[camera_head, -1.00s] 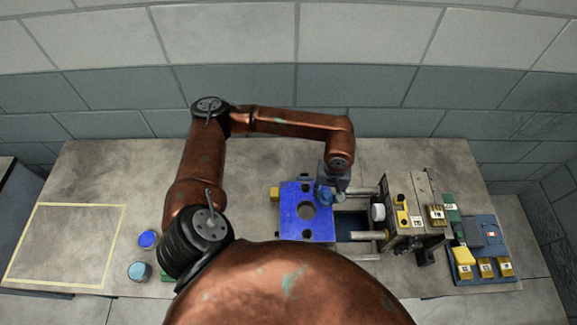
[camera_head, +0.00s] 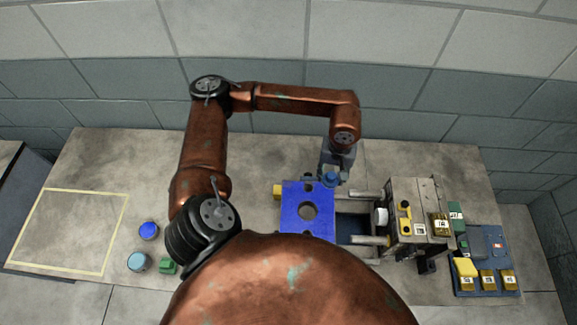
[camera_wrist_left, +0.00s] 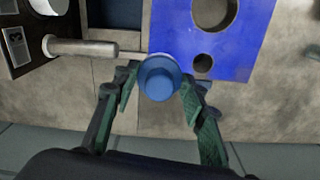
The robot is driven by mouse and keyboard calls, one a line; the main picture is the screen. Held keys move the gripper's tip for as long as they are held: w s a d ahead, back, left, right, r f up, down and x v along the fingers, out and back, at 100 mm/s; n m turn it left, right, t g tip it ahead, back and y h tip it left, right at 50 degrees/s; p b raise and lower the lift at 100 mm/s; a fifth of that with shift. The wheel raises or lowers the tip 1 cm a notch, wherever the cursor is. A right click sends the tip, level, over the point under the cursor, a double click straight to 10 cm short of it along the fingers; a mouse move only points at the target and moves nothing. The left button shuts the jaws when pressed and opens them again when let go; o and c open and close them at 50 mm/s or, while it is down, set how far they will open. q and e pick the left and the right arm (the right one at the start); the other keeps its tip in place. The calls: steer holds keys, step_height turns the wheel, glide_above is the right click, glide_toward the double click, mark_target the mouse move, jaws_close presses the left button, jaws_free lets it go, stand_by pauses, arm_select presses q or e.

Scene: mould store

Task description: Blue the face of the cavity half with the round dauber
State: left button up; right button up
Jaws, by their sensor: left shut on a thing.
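The cavity half (camera_head: 296,222) is an upright-looking block with a blue face, a large round hole in the middle and smaller holes near its corners. Blue covers all of the face that shows; it also fills the upper right of the left wrist view (camera_wrist_left: 235,55). My left gripper (camera_head: 334,168) is shut on the round dauber (camera_head: 331,180), just past the block's back right corner. In the left wrist view the blue, round-topped dauber (camera_wrist_left: 159,78) sits between the green fingers (camera_wrist_left: 160,88), beside the block's corner. My right gripper is not in view.
Guide rods (camera_head: 362,195) join the block to a grey machine body (camera_head: 413,218) on the right. A blue tray (camera_head: 492,285) with yellow blocks lies beyond it. A blue-filled pot (camera_head: 148,230), a light-blue lidded pot (camera_head: 139,262) and a yellow-outlined square (camera_head: 122,215) are on the left.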

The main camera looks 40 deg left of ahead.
mark_target(332, 176)
arm_select(q)
steer(key=shift+r+p, duration=0.65)
steer(key=shift+r, duration=1.25)
